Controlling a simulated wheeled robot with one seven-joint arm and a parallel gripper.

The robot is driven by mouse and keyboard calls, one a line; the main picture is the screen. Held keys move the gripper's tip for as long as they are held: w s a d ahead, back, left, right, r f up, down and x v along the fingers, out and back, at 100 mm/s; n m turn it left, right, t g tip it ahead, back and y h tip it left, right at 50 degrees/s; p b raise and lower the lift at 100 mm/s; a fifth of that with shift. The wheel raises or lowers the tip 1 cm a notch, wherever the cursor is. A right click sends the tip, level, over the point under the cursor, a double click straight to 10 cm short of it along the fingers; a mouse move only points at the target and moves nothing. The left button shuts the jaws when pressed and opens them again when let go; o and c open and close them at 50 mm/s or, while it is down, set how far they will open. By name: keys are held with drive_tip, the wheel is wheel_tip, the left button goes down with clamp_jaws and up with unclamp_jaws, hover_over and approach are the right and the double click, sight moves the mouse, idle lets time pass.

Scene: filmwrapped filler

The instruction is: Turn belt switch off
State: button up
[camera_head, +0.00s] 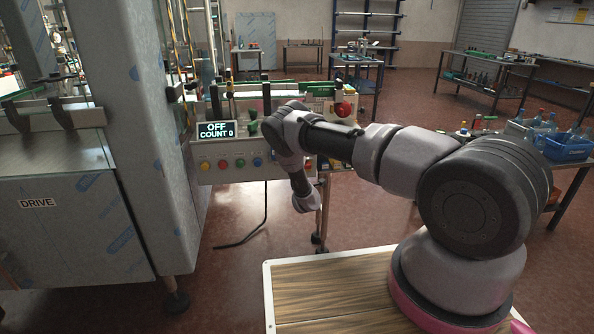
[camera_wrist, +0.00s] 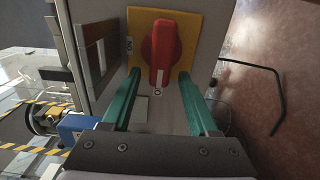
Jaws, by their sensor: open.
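The red rotary switch (camera_wrist: 161,45) sits on a yellow plate (camera_wrist: 190,24) in the wrist view. Its handle is in line with the "O" mark below it, and its white line points at that mark. An "ON" mark is at the plate's left edge. My gripper (camera_wrist: 159,74) is open, with one green finger on each side of the handle's lower end. A gap shows on both sides; I cannot tell any contact. In the head view my arm hides the fingers and most of the switch area. The display (camera_head: 216,130) reads "OFF" and "COUNT 0".
The control panel (camera_head: 228,172) has several coloured buttons below the display. A red round knob (camera_head: 343,109) is near my arm. A steel cabinet marked "DRIVE" (camera_head: 55,225) stands at left. A black cable (camera_head: 245,236) hangs to the floor.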

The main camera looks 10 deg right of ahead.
drive_tip(key=s, duration=1)
drive_tip(key=shift+s, duration=0.25)
drive_tip(key=shift+a, duration=0.1)
